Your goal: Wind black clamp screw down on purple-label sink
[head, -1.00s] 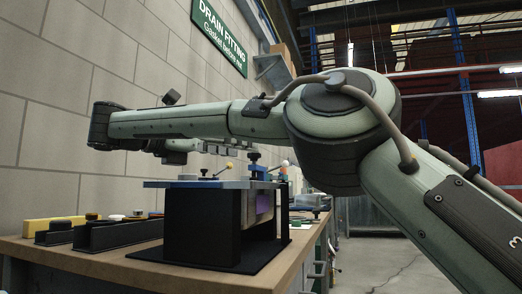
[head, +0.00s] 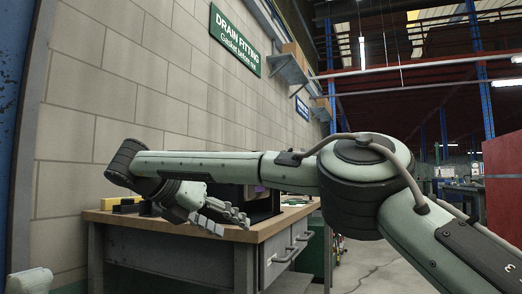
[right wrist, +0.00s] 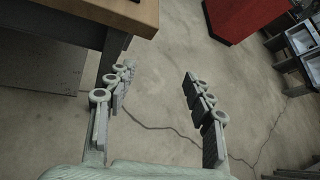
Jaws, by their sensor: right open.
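The black sink rack (head: 262,207) stands on the workbench, mostly hidden behind my right arm. The sink's top and the black clamp screw are hidden. My right gripper (head: 226,219) hangs in front of the bench's near edge, to the left of and nearer than the rack. In the right wrist view the right gripper (right wrist: 157,80) is open and empty, its fingers wide apart over bare floor.
The wooden workbench (head: 150,225) runs along the block wall, with drawers (head: 283,259) at its right end. Yellow and black items (head: 130,206) lie at its left. In the right wrist view a red block (right wrist: 245,14) stands at top right. The concrete floor (right wrist: 155,130) is clear.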

